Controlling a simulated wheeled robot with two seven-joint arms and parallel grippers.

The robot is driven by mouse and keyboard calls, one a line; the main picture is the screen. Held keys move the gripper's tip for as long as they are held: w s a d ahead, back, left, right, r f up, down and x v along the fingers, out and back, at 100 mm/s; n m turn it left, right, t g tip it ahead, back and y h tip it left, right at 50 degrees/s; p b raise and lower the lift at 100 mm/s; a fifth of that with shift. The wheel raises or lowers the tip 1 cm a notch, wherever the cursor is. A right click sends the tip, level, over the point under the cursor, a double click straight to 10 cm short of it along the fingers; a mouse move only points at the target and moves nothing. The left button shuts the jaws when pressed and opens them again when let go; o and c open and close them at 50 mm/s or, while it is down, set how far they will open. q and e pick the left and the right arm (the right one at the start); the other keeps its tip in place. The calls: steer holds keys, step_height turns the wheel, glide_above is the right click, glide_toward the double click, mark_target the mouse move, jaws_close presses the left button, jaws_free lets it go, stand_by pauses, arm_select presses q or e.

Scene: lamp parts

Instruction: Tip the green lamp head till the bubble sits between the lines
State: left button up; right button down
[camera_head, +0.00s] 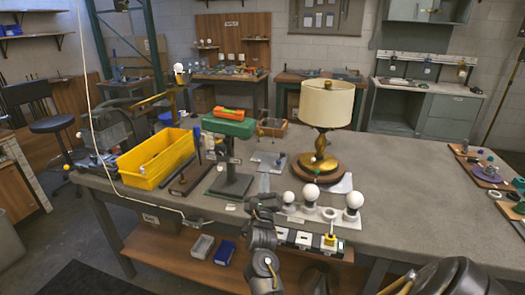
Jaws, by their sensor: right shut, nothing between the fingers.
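The green lamp head (228,127) is a block on a dark green post and base (230,185), at the left middle of the table. It looks close to level. An orange level (229,114) with a green end lies along its top. The bubble and its lines are too small to make out. My right gripper (264,192) is shut and empty, low and to the right of the stand, apart from the lamp head. My left gripper is not in view.
A yellow bin (157,160) stands left of the lamp head. A lamp with a cream shade (326,103) stands to the right. White bulbs (311,192) stand in a row near the front edge. The table's right middle (420,200) is clear.

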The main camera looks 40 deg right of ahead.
steer(key=a+r+p+x, duration=0.2)
steer(key=p+x, duration=0.3)
steer(key=x, duration=0.7)
steer(key=shift+w+d+r, duration=0.25)
steer(key=shift+w+d, duration=0.05)
steer(key=shift+w, duration=0.15)
